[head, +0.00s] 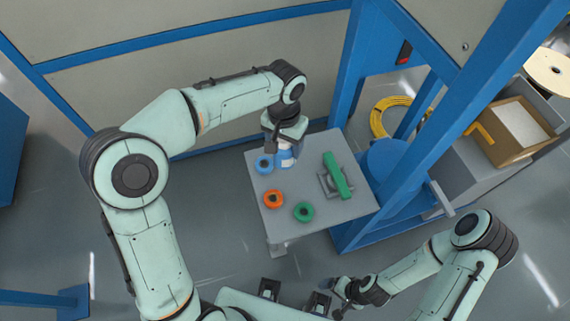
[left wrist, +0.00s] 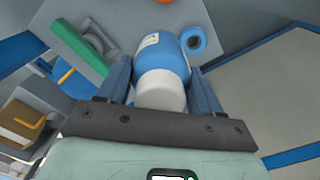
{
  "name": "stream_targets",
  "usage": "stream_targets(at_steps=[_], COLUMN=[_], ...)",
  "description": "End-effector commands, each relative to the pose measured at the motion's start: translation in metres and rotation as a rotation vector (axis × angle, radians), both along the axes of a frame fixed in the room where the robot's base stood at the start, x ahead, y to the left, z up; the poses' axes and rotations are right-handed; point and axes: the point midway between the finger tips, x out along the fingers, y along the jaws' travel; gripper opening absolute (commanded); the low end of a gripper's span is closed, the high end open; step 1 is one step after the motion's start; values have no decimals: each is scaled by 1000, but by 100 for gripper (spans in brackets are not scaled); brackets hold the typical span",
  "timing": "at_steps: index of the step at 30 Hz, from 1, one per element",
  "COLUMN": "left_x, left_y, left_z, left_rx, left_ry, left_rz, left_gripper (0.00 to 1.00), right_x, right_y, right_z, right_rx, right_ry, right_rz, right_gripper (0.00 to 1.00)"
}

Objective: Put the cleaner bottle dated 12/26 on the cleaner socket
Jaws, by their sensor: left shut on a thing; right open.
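My left gripper (head: 278,147) is shut on a blue bottle with a white cap (left wrist: 168,60), over the back left of the grey table. The bottle also shows in the head view (head: 285,158), partly hidden by the gripper. A small white label is on its side; no date can be read. A blue ring-shaped socket (head: 264,165) is beside the bottle, to its left. An orange ring (head: 273,199) and a green ring (head: 304,212) sit nearer the table's front. My right gripper (head: 340,299) is open and away from the table.
A green bar (head: 337,176) lies on a grey fixture at the right of the small table (head: 345,209). A blue frame post (head: 440,150) and a blue cylinder (head: 393,165) stand to the right. A cardboard box (head: 512,130) is further right.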

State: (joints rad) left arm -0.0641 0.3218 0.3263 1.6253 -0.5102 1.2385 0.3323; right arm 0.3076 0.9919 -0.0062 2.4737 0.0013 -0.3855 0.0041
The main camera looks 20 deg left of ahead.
Motion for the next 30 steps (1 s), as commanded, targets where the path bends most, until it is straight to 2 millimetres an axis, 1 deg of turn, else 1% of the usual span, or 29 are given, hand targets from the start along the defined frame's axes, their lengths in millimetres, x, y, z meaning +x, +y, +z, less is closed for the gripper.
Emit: stream_targets(at_steps=[1, 3, 11, 15, 18, 22, 30], left_x=[-1, 0, 0, -1, 0, 0, 1], left_y=[0, 0, 0, 0, 0, 0, 0], left_z=[-13, -25, -48, -74, -89, -96, -97], left_rx=[0, 0, 0, 0, 0, -1, 0], left_ry=[3, 2, 0, 3, 1, -2, -2], left_rz=[0, -1, 0, 0, 0, 0, 0], left_gripper=[27, 27, 27, 27, 27, 27, 27], right_x=[-1, -2, -3, -5, -5, -5, -6], right_y=[0, 0, 0, 0, 0, 0, 0], right_z=[-3, -4, -6, -10, -11, -11, -12], right_rx=[0, 0, 0, 0, 0, 0, 0], right_ry=[1, 2, 3, 4, 6, 6, 6], right_rz=[0, 0, 0, 0, 0, 0, 0], right_gripper=[93, 93, 93, 93, 93, 93, 93])
